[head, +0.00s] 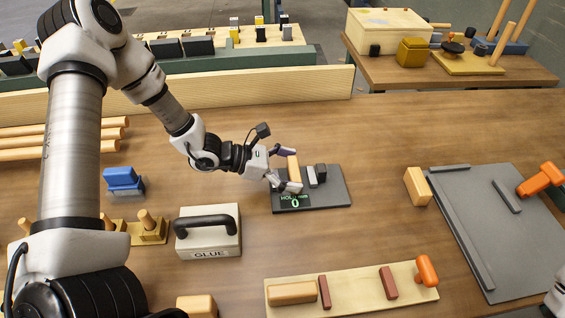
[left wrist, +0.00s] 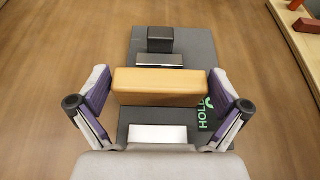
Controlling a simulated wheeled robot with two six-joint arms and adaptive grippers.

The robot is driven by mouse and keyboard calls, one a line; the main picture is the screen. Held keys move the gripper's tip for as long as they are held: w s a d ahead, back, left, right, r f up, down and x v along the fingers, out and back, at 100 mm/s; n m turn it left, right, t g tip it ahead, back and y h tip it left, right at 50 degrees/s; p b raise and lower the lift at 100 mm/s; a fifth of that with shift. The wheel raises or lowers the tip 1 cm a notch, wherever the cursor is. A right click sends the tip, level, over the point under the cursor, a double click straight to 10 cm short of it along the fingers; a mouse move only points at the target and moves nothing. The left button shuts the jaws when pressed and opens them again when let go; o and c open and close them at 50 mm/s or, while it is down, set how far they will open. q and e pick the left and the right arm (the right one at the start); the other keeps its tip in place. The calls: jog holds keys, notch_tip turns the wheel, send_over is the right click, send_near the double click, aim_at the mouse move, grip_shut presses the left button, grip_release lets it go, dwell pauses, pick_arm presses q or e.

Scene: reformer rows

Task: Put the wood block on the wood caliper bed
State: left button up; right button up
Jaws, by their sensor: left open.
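The wood block (head: 293,167) is a plain light bar over the dark grey caliper bed (head: 335,195). In the left wrist view the block (left wrist: 160,84) lies crosswise between the bed's two metal-faced jaws; the bed (left wrist: 195,43) also shows there. The bed's display reads HOLD and 0 in green. My left gripper (head: 287,170) is open, with a finger beyond each end of the block, as the left wrist view (left wrist: 160,108) shows. The block appears to rest on the bed, but its underside is hidden.
A block labelled GLUE (head: 209,244) with a black handle stands left of the bed. A wooden board (head: 350,286) with red-brown stops lies in front. A loose wood block (head: 417,186) and a grey plate (head: 480,215) are to the right. Bare table surrounds the bed.

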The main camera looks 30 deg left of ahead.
pick_arm(q)
jog(key=shift+s+a+r, duration=0.1)
jog(key=shift+a+r, duration=0.15)
jog(key=shift+r, duration=0.05)
jog(key=p+v, duration=0.1)
jog(key=v, duration=0.2)
jog(key=p+v, duration=0.2)
jog(key=v, duration=0.1)
jog(key=shift+a+r, duration=0.1)
jog(key=shift+r, duration=0.3)
jog(key=p+v, duration=0.1)
jog(key=p, duration=0.1)
jog(key=p+v, duration=0.4)
jog(key=shift+s+f, duration=0.15)
jog(key=shift+f, duration=0.3)
